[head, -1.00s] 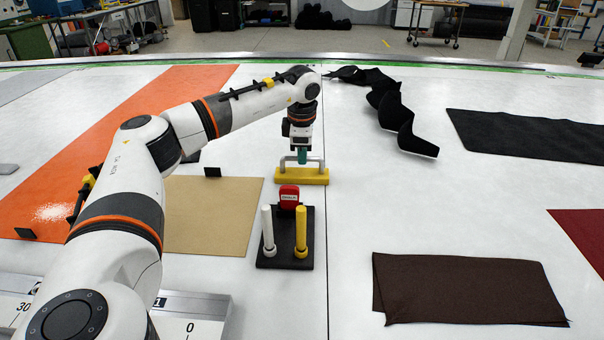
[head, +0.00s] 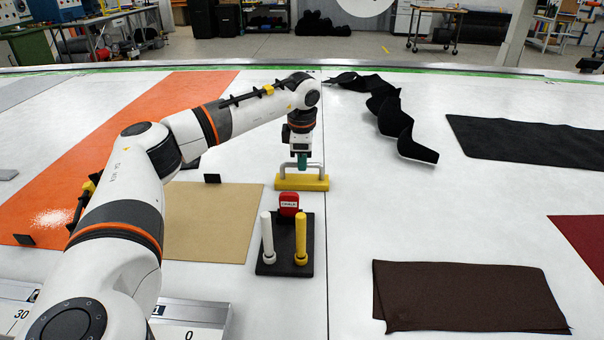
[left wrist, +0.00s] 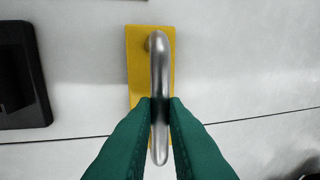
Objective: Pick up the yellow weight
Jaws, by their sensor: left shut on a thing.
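The yellow weight (head: 302,183) is a flat yellow bar with a grey metal handle on top, on the white table in the middle of the head view. In the left wrist view the yellow weight (left wrist: 137,60) lies under its handle (left wrist: 159,60). My left gripper (head: 302,165) is above it, and its green fingers (left wrist: 160,112) are shut on the handle, one on each side. Whether the bar still touches the table is hard to tell. My right gripper is not in view.
A black stand (head: 285,257) with a white post, a yellow post and a red box is just in front of the weight. A tan sheet (head: 215,220) lies left, a folded brown cloth (head: 465,295) front right, and black cloth (head: 390,110) behind right. White table right of the weight is clear.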

